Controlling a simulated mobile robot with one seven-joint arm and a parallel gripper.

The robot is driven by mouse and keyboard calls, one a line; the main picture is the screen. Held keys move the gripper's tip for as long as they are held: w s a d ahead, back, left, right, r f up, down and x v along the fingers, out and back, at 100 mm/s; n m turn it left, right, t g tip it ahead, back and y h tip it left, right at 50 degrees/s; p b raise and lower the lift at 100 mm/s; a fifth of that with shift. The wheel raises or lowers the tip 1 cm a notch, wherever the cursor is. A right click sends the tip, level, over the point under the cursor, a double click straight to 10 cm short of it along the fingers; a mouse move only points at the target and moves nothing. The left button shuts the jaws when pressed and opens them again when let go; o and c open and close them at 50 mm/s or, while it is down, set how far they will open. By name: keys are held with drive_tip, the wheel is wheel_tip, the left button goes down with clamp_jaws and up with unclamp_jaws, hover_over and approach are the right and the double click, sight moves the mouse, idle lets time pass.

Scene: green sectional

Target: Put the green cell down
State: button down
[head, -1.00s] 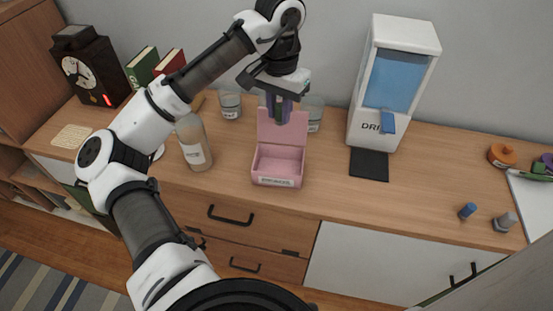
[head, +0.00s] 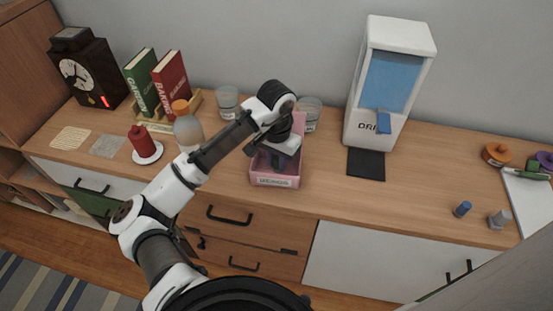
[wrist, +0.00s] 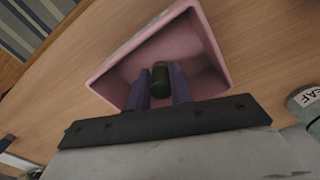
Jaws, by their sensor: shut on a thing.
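The green cell (wrist: 160,80) is a small dark green cylinder between the two purple-grey fingers of my gripper (wrist: 161,88) in the wrist view. The gripper is shut on it. Cell and fingertips are over or inside the open pink box (wrist: 110,84); I cannot tell whether the cell touches the box floor. In the head view my gripper (head: 276,160) is low at the pink box (head: 276,181), which has a label on its front and its lid raised at the back. The cell is hidden there by my gripper and arm.
Glass jars (head: 227,102) stand behind the box, and a bottle (head: 187,133) stands to its left. A water dispenser (head: 388,85) with a dark mat (head: 366,164) is to the right. The counter right of the box is mostly clear.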

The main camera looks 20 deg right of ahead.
sight(277, 159)
drive_tip(key=shift+f, duration=0.2)
drive_tip(key=shift+f, duration=0.1)
drive_tip(key=c, duration=1.3)
unclamp_jaws()
drive_tip(key=shift+o, duration=0.2)
wheel_tip(277, 159, up, 13)
drive_tip(key=b, duration=0.1)
drive_tip(key=shift+f, duration=0.2)
